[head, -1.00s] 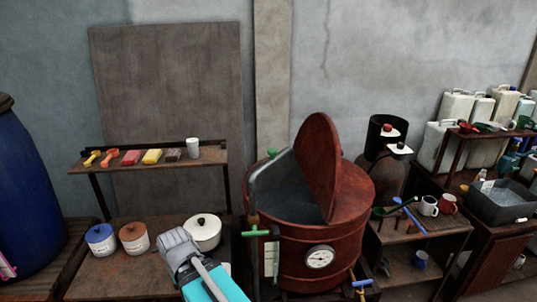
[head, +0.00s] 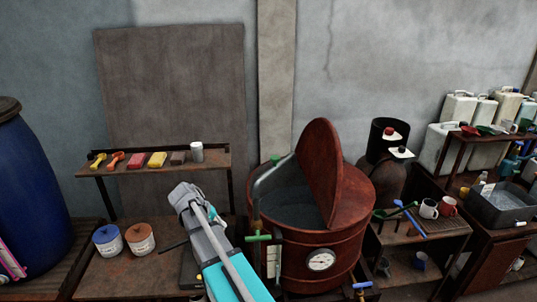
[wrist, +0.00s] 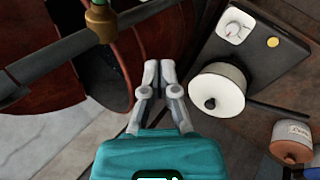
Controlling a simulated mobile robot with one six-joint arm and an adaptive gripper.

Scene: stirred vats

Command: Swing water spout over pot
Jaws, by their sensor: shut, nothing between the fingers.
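The rust-red vat (head: 310,260) stands right of centre in the head view, with its lid (head: 318,170) tilted up and its left part open. A grey bent spout pipe (head: 272,180) rises at the vat's left side, and its upper end reaches over the open part. A green lever (head: 258,238) is on its lower part. The wrist view shows a brass fitting (wrist: 100,22) on a pipe beside the vat wall (wrist: 40,85). My gripper (head: 188,193) is left of the spout, apart from it. In the wrist view its fingers (wrist: 160,68) are together and empty.
In the wrist view, a white lidded pot (wrist: 217,90) sits on a dark hotplate (wrist: 265,52) to the right; my arm hides it in the head view. Two jars (head: 107,240) stand further left. A shelf (head: 120,168) with small items is behind.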

